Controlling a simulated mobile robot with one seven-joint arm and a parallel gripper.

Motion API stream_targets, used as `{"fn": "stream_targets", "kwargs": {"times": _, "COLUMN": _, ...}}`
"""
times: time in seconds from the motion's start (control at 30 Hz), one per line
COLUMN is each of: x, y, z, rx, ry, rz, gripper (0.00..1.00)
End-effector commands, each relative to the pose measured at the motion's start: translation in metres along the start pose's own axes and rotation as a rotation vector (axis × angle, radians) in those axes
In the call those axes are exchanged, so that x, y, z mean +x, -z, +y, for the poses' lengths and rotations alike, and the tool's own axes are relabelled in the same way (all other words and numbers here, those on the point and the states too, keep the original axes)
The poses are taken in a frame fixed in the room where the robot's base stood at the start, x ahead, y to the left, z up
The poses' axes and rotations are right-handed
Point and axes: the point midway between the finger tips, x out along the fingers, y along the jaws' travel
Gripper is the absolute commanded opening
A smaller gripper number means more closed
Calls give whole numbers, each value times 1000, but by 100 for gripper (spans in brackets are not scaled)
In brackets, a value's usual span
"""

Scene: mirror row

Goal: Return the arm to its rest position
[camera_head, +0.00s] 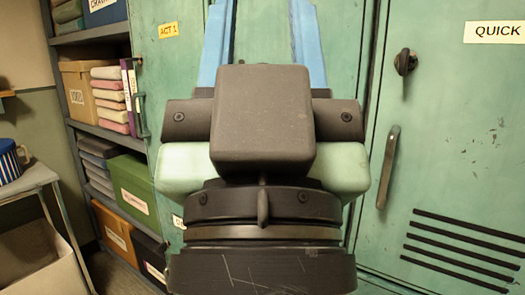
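My gripper (262,28) is raised in the middle of the head view, pointing up and away from the camera. Its two light-blue fingers stand well apart, with green locker door showing between them. The fingertips are cut off by the top edge, and I see nothing held in the visible gap. My black and pale-green wrist (262,225) fills the centre and bottom and hides part of the lockers behind it.
Green lockers (440,130) with a handle and knob stand behind and to the right. A shelf unit (70,120) with boxes and folded cloths is at left. A small table (30,178) carries a blue striped cup (8,162). A pale bin (40,255) stands below it.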

Motion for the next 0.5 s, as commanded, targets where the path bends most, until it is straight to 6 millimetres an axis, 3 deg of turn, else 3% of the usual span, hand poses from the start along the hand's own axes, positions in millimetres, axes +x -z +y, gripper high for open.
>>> {"fn": "stream_targets", "kwargs": {"times": 0.03, "x": 24, "y": 23, "z": 0, "rx": 0, "ry": 0, "rz": -1, "gripper": 41}}
{"fn": "stream_targets", "kwargs": {"times": 0.5, "x": 129, "y": 121, "z": 0, "rx": 0, "ry": 1, "rz": -2, "gripper": 41}}
